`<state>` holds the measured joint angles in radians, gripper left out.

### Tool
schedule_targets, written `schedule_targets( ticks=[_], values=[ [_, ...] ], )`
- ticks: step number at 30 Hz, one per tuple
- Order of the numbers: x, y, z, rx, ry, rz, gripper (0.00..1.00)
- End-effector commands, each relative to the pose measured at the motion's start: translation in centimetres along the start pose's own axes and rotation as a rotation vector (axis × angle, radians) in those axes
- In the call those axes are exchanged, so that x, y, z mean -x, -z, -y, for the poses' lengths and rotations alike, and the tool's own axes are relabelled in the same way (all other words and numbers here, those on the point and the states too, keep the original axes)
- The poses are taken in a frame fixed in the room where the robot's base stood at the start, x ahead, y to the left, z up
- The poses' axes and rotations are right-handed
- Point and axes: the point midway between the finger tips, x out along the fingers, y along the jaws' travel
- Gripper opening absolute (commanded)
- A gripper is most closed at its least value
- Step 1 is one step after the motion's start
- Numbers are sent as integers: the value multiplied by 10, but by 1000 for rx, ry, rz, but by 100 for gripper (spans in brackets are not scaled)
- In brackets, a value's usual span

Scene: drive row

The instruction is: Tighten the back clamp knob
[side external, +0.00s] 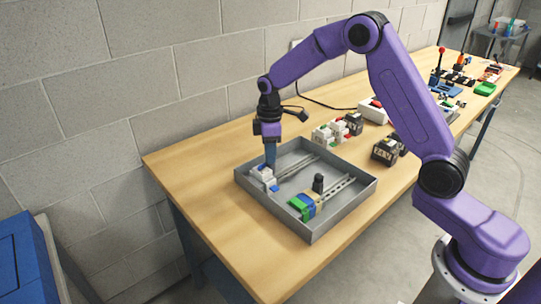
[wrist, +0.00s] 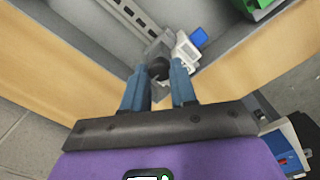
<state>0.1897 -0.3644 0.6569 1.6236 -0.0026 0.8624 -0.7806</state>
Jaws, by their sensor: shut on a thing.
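A grey tray (side external: 310,236) holds two slotted rails. My gripper (side external: 270,165) points down at the left end of the back rail (side external: 300,167). In the wrist view my blue fingers (wrist: 158,72) are closed on the dark round back clamp knob (wrist: 158,66), one on each side. A white module with a blue part (wrist: 187,50) sits right beside the knob; it also shows in the side view (side external: 261,174). The knob is hidden by the fingers in the side view. A second black knob (side external: 318,182) stands upright at the front rail, beside green, blue and tan blocks (side external: 304,204).
Behind the tray to the right are white modules (side external: 328,132) and black-and-white blocks (side external: 386,150). More parts and a green bin (side external: 485,89) stand farther along the wooden bench (side external: 190,165). A block wall runs behind the bench. The bench left of the tray is clear.

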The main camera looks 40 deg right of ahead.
Motion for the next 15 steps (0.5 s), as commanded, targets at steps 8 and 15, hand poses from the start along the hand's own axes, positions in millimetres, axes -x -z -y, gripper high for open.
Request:
schedule_targets(
  ticks=[8,15],
  values=[
    [0,6,4,7,1,-5,10],
    [1,7,6,-124,2,-6,10]
  ],
)
